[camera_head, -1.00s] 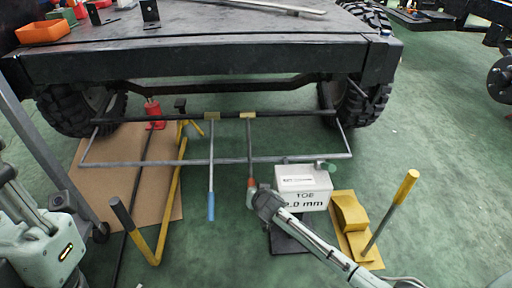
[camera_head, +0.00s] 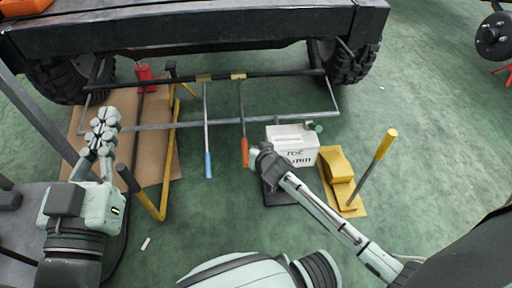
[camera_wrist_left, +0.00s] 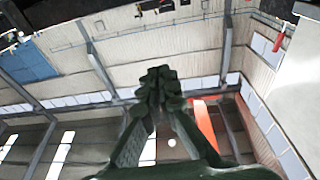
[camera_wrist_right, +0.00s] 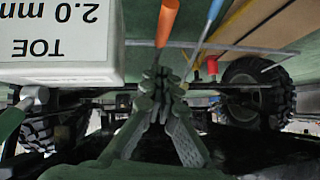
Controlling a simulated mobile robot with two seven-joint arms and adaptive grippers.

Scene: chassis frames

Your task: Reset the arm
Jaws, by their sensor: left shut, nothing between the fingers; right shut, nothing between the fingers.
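My left gripper (camera_head: 104,122) is at the left of the head view, pointing up, shut and empty. The left wrist view shows its closed fingers (camera_wrist_left: 160,85) against the ceiling. My right gripper (camera_head: 258,158) is just left of the white box marked TOE (camera_head: 292,146), near the lower end of the orange-handled rod (camera_head: 244,150). The right wrist view shows its fingers (camera_wrist_right: 160,78) closed with nothing between them, and the orange handle (camera_wrist_right: 167,22) beyond. In that view I cannot tell whether they touch the handle.
A chassis frame on wheels (camera_head: 190,30) stands at the back. A blue-handled rod (camera_head: 208,162), a bent yellow bar (camera_head: 168,170) and a yellow wedge stand (camera_head: 338,165) with an upright lever (camera_head: 375,165) are on or near the floor.

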